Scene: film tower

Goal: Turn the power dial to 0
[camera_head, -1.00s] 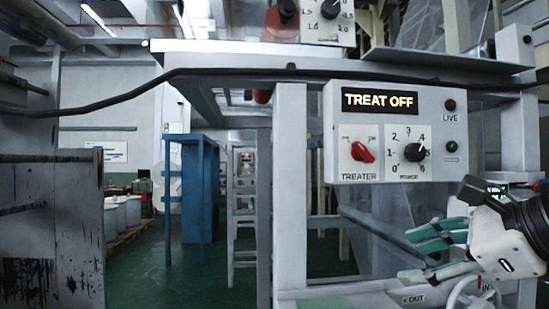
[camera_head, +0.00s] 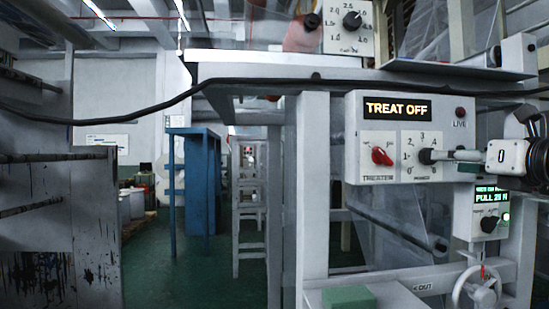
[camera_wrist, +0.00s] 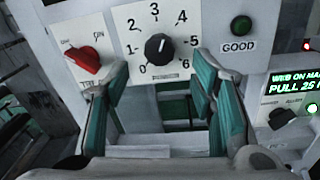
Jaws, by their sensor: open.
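The power dial is a black knob on a white plate numbered 0 to 6. It shows in the wrist view (camera_wrist: 159,48) at upper centre and in the head view (camera_head: 425,157) on the grey control box. Its small white mark points up and slightly right, roughly toward 3 to 4; the exact setting is hard to read. My gripper (camera_wrist: 160,78) is open, its teal fingers apart below and to either side of the dial, nothing between them. In the head view my gripper (camera_head: 440,156) reaches in from the right, right by the knob; contact cannot be told.
A red treater switch (camera_wrist: 83,58) sits left of the dial. A lit TREAT OFF display (camera_head: 398,108) is above. A handwheel (camera_head: 477,288) is below.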

